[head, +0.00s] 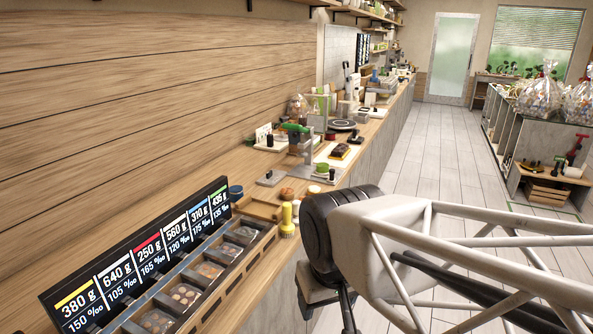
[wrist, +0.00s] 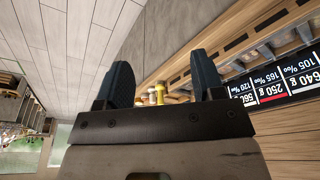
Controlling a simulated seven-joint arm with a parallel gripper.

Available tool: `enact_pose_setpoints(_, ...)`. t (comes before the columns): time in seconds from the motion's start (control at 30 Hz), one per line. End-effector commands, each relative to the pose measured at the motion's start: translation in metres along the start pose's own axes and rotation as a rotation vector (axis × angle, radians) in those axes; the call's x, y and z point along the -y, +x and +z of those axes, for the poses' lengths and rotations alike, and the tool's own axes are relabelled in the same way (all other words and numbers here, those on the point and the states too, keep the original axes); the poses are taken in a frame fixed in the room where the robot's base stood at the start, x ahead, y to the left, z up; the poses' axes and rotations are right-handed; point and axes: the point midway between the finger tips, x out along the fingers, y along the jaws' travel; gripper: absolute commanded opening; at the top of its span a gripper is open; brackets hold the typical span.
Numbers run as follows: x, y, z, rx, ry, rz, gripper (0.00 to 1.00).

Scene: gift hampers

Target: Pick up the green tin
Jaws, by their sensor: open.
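I cannot make out a green tin for certain in either view. In the head view a small round container with a green top (head: 322,168) stands on the counter beyond the yellow bottle, too small to identify surely. My gripper (wrist: 161,72) shows in the wrist view with its two dark fingers wide apart and nothing between them. It is off the front edge of the counter, apart from everything. The yellow bottle (wrist: 160,94) shows further off, through the gap between the fingers. In the head view my arm covers the lower right.
The wooden counter (head: 225,290) runs along the wall. A tray of boxed sweets (head: 208,270) with a weight sign (head: 140,255) is near. The yellow bottle (head: 287,220) stands by the counter edge. A green-handled device (head: 295,128) is further back. The aisle floor (head: 430,150) is clear.

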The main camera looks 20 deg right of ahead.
Motion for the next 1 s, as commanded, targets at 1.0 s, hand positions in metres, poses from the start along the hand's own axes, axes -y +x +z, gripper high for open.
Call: enact_pose_setpoints(1.0,-0.009,-0.031,-0.080,0.010,0.042,0.010,0.92)
